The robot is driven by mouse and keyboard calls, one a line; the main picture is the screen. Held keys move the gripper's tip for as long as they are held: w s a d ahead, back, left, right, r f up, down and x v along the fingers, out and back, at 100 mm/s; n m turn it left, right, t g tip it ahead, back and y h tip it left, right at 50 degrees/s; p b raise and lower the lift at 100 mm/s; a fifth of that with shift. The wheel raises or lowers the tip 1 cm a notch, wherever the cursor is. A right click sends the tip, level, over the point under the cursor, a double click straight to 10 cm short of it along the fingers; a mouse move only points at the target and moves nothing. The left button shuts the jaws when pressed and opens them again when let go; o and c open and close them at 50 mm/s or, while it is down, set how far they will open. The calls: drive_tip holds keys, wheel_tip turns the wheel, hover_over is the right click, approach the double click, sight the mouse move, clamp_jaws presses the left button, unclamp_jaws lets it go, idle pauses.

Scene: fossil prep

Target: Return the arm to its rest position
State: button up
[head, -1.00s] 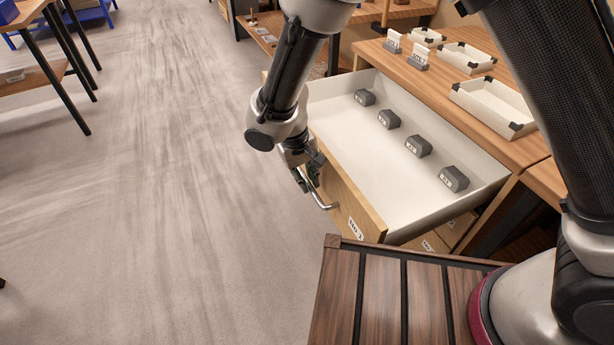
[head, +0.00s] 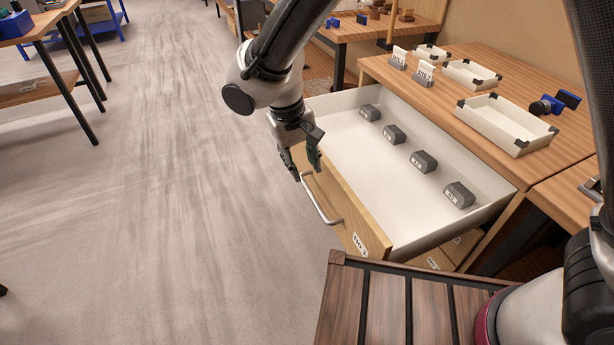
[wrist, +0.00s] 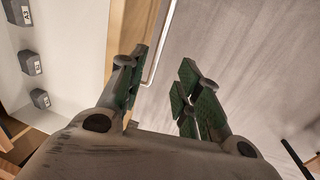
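My gripper (head: 307,176) is above and beside the open drawer's front, at the far end of its metal handle (head: 320,203). Its fingers are apart and empty. In the wrist view, my gripper (wrist: 160,95) shows two green-padded fingers spread, with the handle (wrist: 158,45) beyond them; no contact shows. The drawer (head: 340,205) stands pulled out, with several dark labelled blocks in a row along its inner right side. One dark block (head: 424,161) lies mid-row, and a labelled block (wrist: 30,62) shows at the left of the wrist view.
White trays, one a large tray (head: 508,140), stand on the wooden cabinet top (head: 437,87) at right. A slatted dark wood surface (head: 335,310) is in front. The grey floor (head: 150,200) at left is open. A table (head: 45,30) stands far left.

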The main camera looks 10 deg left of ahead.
drive_tip(key=shift+r, duration=0.6)
drive_tip(key=s+d+r+m+t, duration=0.1)
drive_tip(key=d+r, duration=0.5)
drive_tip(key=d, duration=1)
drive_tip(key=s+d+r+m+t+y, duration=0.1)
drive_tip(key=s+d+r+m, duration=0.2)
drive_tip(key=d, duration=1.3)
drive_tip(key=s+d+r+m+t, duration=0.1)
drive_tip(key=s+d+r+m, duration=0.2)
drive_tip(key=d+r, duration=0.8)
drive_tip(key=s+d, duration=0.2)
drive_tip(key=d, duration=0.4)
drive_tip(key=shift+r+y, duration=0.15)
drive_tip(key=shift+y, duration=0.25)
